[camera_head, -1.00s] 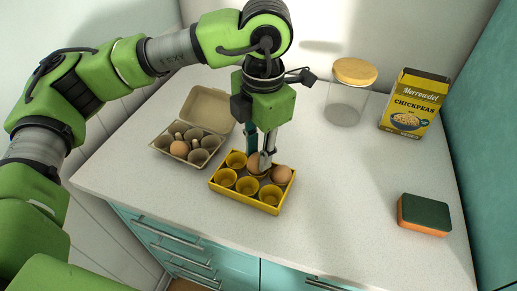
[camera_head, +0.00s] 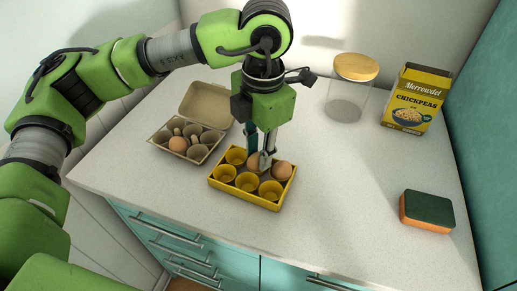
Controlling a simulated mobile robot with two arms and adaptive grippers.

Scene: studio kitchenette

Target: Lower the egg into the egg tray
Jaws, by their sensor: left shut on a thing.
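The yellow egg tray (camera_head: 236,193) lies on the counter with its cups facing up. One brown egg (camera_head: 281,171) sits in its back right cup. My left gripper (camera_head: 259,160) points down over the tray's back row, shut on another brown egg (camera_head: 253,162). This held egg is at the back middle cup, partly hidden by the fingers. I cannot tell whether it touches the cup's bottom. The back left cup and the front cups are empty. My right gripper is not in view.
An open grey-brown egg carton (camera_head: 208,103) with one egg (camera_head: 178,144) stands left of the tray. A glass jar with a wooden lid (camera_head: 356,67), a chickpeas box (camera_head: 414,98) and a sponge (camera_head: 427,211) stand to the right. The counter between tray and sponge is clear.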

